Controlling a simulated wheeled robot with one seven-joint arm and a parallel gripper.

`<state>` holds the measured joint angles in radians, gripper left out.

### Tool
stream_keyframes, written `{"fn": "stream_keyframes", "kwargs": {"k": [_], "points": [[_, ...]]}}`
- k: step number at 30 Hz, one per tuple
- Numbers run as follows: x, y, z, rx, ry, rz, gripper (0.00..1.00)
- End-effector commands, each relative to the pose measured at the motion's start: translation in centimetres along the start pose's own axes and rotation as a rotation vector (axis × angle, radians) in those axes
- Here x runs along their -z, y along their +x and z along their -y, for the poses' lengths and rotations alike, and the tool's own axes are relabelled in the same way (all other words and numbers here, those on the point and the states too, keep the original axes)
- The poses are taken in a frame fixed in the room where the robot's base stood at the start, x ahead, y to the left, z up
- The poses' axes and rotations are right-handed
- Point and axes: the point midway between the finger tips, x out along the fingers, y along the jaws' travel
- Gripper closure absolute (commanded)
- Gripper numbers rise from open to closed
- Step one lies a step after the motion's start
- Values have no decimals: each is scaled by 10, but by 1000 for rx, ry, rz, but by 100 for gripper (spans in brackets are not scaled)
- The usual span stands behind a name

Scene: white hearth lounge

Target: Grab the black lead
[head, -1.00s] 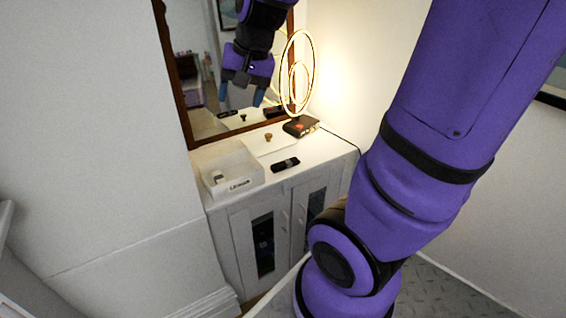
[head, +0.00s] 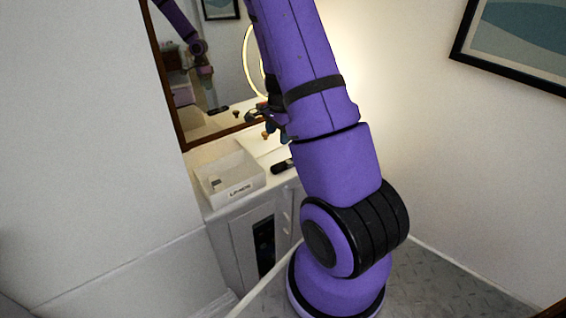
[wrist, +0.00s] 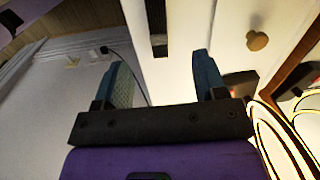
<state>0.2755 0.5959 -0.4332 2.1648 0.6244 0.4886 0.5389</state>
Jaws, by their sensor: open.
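A thin black lead (wrist: 133,68) shows in the wrist view. It hangs against the pale wall, running from a small black plug-like end (wrist: 104,49) down between my fingers, close to the left one in the picture. My gripper (wrist: 163,78) is open, its two blue-grey fingers apart with nothing gripped. I cannot tell how near in depth the lead is to the fingers. In the head view my gripper (head: 275,128) is over the back of the white cabinet (head: 232,232), partly behind my arm. My arm hides the lead there.
A white labelled box (head: 228,190) and a black remote-like object (head: 282,166) are on the cabinet. A small wooden knob (wrist: 257,40) and a glowing ring lamp (wrist: 280,140) lie to the gripper's right in the wrist view. A framed mirror (head: 215,75) stands behind.

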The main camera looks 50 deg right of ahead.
Motion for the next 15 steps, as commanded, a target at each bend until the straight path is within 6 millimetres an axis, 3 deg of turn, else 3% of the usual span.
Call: {"fn": "stream_keyframes", "kwargs": {"k": [2,6,15], "points": [[12,15,-4,-20,46,-13,35],[23,28,-8,-32,87,-29,35],[26,66,-10,-35,94,-29,35]]}}
